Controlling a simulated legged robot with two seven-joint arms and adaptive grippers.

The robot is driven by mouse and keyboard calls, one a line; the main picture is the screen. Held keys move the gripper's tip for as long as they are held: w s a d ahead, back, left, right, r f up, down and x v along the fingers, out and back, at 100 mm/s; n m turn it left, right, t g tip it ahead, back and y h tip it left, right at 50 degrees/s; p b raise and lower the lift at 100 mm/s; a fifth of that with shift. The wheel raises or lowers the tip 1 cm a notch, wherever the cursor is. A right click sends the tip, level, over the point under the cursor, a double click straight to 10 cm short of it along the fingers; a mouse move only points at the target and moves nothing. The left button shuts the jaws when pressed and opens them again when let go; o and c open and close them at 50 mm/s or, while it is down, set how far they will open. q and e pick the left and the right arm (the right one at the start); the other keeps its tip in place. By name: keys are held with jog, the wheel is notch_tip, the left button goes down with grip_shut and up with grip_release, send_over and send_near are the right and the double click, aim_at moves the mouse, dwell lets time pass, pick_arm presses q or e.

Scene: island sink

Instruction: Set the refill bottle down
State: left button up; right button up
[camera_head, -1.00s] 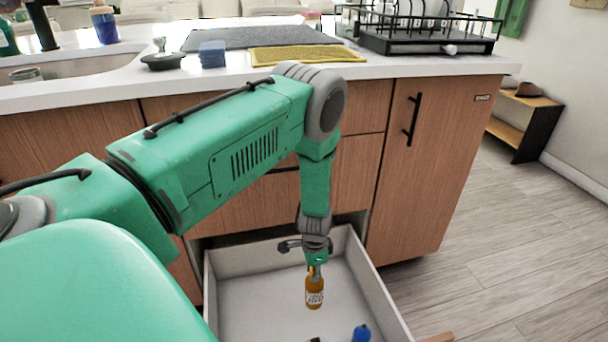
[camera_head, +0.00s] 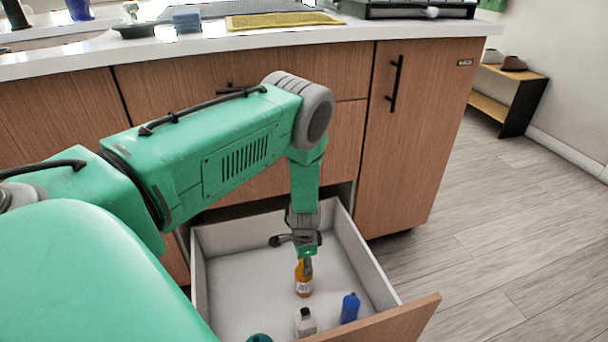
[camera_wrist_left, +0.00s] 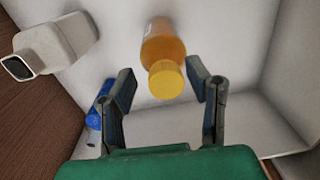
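The refill bottle, an amber bottle (camera_head: 304,283) with a pale label, appears upright on the drawer floor in the head view. In the left wrist view, the bottle (camera_wrist_left: 165,48) shows its yellow cap towards the camera. My left gripper (camera_head: 306,258) is above it, pointing down into the drawer. In the left wrist view, the fingers of the left gripper (camera_wrist_left: 160,76) are spread on either side of the cap, with a visible gap on both sides. My right gripper is not in view.
The open drawer (camera_head: 378,272) has pale walls and a wooden front (camera_head: 400,325). A white bottle (camera_head: 305,322), a blue bottle (camera_head: 349,308) and part of a green item (camera_head: 259,338) are near its front. The white counter (camera_head: 340,33) runs above. Floor is clear at right.

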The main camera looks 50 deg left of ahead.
pick_arm(q)
jog(key=shift+a, duration=0.15)
jog(key=shift+a+r, duration=0.1)
jog(key=shift+r, duration=0.15)
notch_tip(320, 180, up, 11)
jog(key=p, duration=0.5)
jog(key=shift+r, duration=0.15)
jog(key=shift+d, duration=0.2)
